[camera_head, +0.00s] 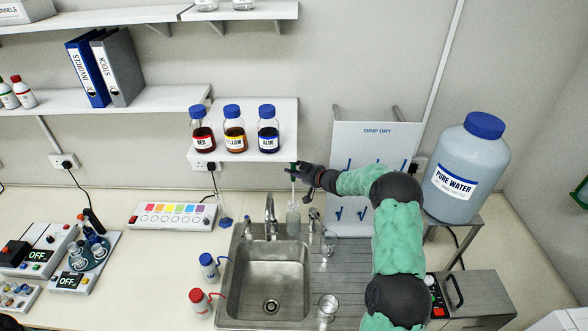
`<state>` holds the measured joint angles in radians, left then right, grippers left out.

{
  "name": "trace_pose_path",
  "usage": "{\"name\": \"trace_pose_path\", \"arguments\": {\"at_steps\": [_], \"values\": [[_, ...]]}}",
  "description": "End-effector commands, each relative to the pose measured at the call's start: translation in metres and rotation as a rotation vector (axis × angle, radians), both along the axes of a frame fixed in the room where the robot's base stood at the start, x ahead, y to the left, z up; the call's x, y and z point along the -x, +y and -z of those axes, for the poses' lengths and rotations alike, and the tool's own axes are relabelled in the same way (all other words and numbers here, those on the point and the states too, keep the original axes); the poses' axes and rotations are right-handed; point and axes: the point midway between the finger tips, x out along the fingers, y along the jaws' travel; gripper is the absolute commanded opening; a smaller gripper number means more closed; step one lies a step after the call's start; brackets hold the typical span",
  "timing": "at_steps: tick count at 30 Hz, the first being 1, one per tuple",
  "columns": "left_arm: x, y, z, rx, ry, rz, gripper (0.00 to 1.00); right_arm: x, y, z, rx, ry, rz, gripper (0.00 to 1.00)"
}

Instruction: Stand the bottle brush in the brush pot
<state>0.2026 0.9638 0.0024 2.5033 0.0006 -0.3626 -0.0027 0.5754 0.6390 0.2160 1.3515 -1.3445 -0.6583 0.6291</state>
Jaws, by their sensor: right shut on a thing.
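My right gripper (300,174) reaches in over the back of the sink and is shut on the thin upright handle of the bottle brush (293,189). A green end of the handle shows at the dark fingers. Below the fingers the brush runs down to a pale grey, translucent pot (293,227) behind the sink basin, right of the tap. The brush's lower end overlaps the pot in this view; I cannot tell whether it is inside or just in front or above. My left gripper is not in view.
The tap (271,212) stands close left of the pot, and a smaller fitting (313,222) close right. Glasses (328,307) stand on the drainer. A drip-dry board (362,160) and a shelf with RED, YELLOW and BLUE bottles (235,135) are behind. The sink basin (268,275) is empty.

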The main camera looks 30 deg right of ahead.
Motion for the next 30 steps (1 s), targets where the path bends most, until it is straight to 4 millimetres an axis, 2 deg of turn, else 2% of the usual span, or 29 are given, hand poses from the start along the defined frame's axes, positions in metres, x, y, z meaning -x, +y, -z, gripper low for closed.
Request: {"name": "trace_pose_path", "arguments": {"at_steps": [30], "values": [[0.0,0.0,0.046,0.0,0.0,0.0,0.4,0.0,0.0,0.071,0.001,0.0,0.0,0.0]]}}
